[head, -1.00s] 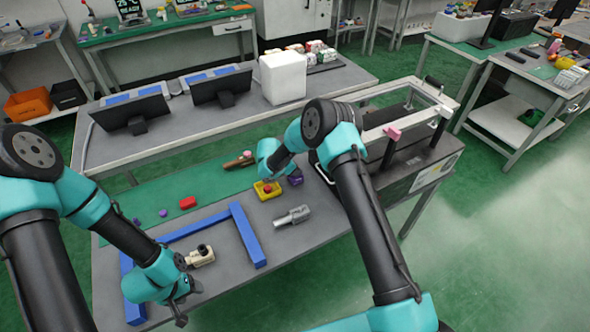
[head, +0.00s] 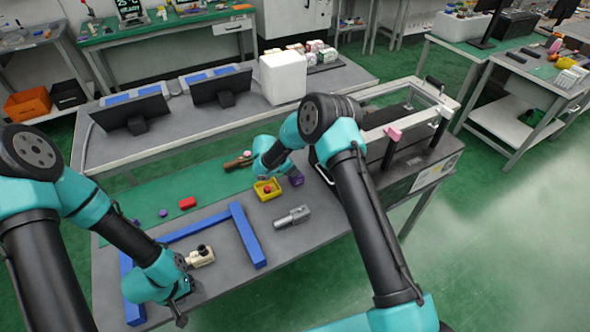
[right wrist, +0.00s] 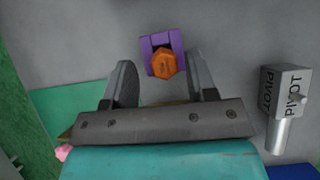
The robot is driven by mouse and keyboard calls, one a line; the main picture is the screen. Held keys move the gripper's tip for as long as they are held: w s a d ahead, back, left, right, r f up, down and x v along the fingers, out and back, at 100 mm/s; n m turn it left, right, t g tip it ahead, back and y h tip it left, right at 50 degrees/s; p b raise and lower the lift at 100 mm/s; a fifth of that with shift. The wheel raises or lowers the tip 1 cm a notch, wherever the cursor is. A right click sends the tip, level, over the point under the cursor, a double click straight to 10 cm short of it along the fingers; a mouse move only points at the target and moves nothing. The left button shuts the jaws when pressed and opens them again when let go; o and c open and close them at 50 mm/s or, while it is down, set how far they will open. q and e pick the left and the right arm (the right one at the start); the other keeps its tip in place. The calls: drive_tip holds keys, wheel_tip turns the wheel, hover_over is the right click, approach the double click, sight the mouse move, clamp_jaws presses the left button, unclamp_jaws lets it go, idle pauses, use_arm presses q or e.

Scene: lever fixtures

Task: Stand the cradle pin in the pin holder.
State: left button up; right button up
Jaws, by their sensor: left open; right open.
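In the right wrist view, an orange hexagonal-headed piece (right wrist: 164,63), which looks like the cradle pin, sits in a purple slotted block (right wrist: 160,42). The purple block also shows in the head view (head: 296,178). My right gripper (right wrist: 161,70) is open, with one finger on each side of the orange piece; nothing is gripped. I cannot tell which part is the pin holder; a beige fitting with a dark round top (head: 202,256) stands beside my left gripper (head: 183,310). That gripper is open and low over the table's near left.
A grey metal PIVOT part (head: 292,216) lies right of the blue bars (head: 248,236). A yellow tray (head: 262,195) with a red piece is left of the purple block. A red block (head: 187,203) lies farther left. A framed fixture (head: 405,145) stands at the right.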

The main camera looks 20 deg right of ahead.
drive_tip(key=w+v, duration=0.1)
drive_tip(key=v, duration=0.8)
drive_tip(key=shift+s+r, duration=0.2)
drive_tip(key=shift+s, duration=0.25)
